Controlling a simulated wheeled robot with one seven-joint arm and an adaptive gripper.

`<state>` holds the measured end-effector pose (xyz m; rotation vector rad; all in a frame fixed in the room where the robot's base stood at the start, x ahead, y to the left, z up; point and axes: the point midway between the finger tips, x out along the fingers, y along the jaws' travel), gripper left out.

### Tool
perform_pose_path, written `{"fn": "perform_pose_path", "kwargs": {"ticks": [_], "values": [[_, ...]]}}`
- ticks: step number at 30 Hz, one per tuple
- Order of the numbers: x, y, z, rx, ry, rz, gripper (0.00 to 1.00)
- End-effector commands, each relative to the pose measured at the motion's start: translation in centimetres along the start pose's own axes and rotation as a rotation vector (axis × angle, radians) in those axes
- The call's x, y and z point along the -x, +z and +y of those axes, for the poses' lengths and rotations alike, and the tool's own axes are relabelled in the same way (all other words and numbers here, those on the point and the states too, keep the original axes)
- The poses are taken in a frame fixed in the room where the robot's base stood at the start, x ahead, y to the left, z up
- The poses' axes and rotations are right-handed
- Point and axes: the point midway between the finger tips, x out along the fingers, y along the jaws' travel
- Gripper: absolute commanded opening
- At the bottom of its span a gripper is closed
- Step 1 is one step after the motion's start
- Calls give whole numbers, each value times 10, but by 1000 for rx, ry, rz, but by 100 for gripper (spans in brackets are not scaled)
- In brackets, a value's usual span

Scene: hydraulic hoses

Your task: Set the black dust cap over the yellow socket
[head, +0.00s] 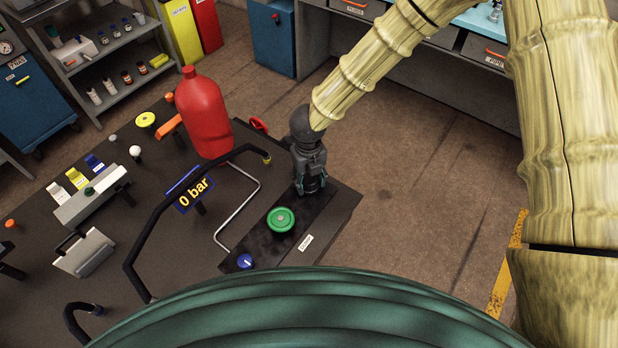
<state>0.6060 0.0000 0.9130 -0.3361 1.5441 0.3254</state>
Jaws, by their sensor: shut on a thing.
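My gripper (313,184) points down over the far right end of the dark strip (263,243) on the bench. It is shut on a small dark thing at its fingertips, which I take to be the black dust cap; the fingers hide most of it. I cannot make out a yellow socket on the strip; the spot under my gripper is hidden. A green round fitting (281,220) and a blue one (245,261) sit on the strip, nearer to me. I cannot tell whether the held thing touches anything below.
A black hose (165,206) with a yellow-ringed end (267,158) arches up just left of my gripper. Open floor lies right of the bench.

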Motion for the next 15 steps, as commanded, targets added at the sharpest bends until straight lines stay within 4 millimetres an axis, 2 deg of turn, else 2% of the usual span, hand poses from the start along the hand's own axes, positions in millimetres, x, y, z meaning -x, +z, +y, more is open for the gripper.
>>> {"fn": "perform_pose_path", "kwargs": {"ticks": [12,13,15], "values": [[-8,0,0,1,0,0,36],[-8,0,0,1,0,0,50],[-8,0,0,1,0,0,63]]}}
